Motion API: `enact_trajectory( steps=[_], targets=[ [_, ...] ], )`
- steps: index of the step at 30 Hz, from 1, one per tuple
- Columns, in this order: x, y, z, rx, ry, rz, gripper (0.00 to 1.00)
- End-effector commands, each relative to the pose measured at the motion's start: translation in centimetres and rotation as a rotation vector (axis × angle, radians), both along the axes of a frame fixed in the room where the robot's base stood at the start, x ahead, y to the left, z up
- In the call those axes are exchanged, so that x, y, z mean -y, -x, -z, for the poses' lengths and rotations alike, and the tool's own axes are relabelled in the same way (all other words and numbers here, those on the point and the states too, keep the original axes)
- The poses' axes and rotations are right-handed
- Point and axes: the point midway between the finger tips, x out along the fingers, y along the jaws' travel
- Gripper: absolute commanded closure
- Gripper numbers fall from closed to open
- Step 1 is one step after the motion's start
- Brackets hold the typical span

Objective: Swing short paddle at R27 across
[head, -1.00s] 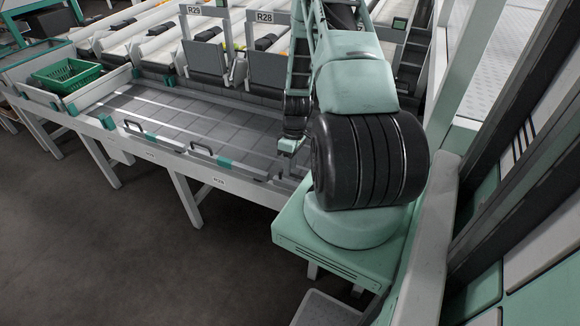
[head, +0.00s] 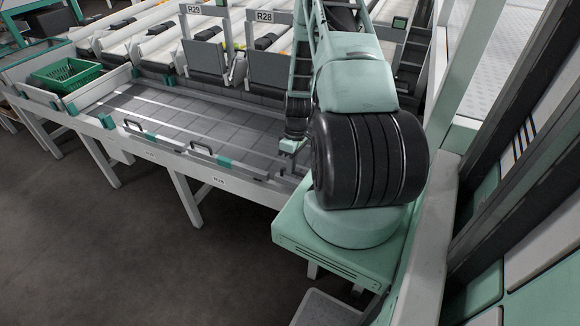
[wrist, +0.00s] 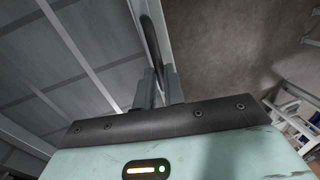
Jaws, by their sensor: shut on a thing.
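My gripper shows in the wrist view (wrist: 160,88), its two fingers close together on a dark, curved bar handle (wrist: 151,42). The handle stands beside a pale grey rail, and I take it to be that of the short paddle at R27. In the head view my gripper (head: 290,147) is small, low at the right end of the grey tiled bench, partly behind my own arm. The paddle's body and the R27 label cannot be made out there; my arm covers that stretch.
Two similar dark handles (head: 203,149) with teal blocks lie along the bench's front edge. Signs R29 (head: 194,10) and R28 (head: 265,17) stand above upright grey flaps behind. A green crate (head: 67,73) sits at the far left. The tiled bench top (head: 190,115) is clear.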

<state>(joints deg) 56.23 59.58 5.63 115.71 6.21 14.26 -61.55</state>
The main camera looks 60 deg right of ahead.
Motion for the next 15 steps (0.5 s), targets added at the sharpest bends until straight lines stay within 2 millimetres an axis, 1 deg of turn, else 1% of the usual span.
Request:
enact_trajectory(
  steps=[1,5,8,15],
  targets=[
    [0.8,0.0,0.0,0.002,0.004,0.024,1.00],
    [2.8,0.1,0.1,0.002,0.005,0.102,1.00],
    [4.8,0.4,0.1,0.003,0.005,0.180,1.00],
    [10.3,1.9,0.1,0.003,0.006,0.404,1.00]
  ],
)
